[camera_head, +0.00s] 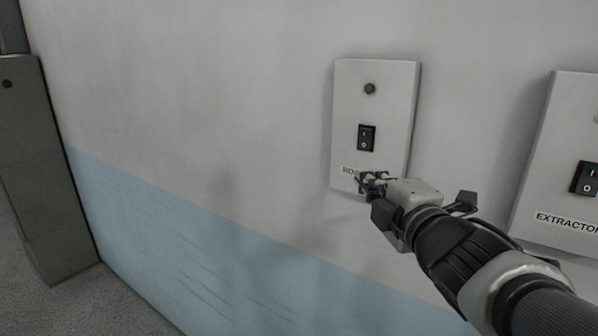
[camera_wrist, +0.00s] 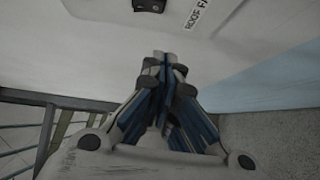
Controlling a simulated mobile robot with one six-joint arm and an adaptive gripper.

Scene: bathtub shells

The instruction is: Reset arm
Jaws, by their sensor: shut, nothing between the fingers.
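My gripper (camera_head: 366,181) is at the lower edge of a white switch panel on the wall, in front of part of its label. The wrist view shows my gripper (camera_wrist: 165,58) with its fingers together and nothing between them. The panel (camera_head: 348,105) carries a green indicator (camera_head: 370,88) and a black rocker switch (camera_head: 366,138). The switch also shows at the top edge of the wrist view (camera_wrist: 149,5), with a label that reads "ROOF FA" before it is cut off. Whether the fingertips touch the panel, I cannot tell.
A second white panel (camera_head: 560,150) labelled "EXTRACTOR" with a black switch (camera_head: 586,178) is at the right. A grey cabinet (camera_head: 45,170) stands at the left. The wall left of the first panel is bare. Metal railings (camera_wrist: 25,125) show in the wrist view.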

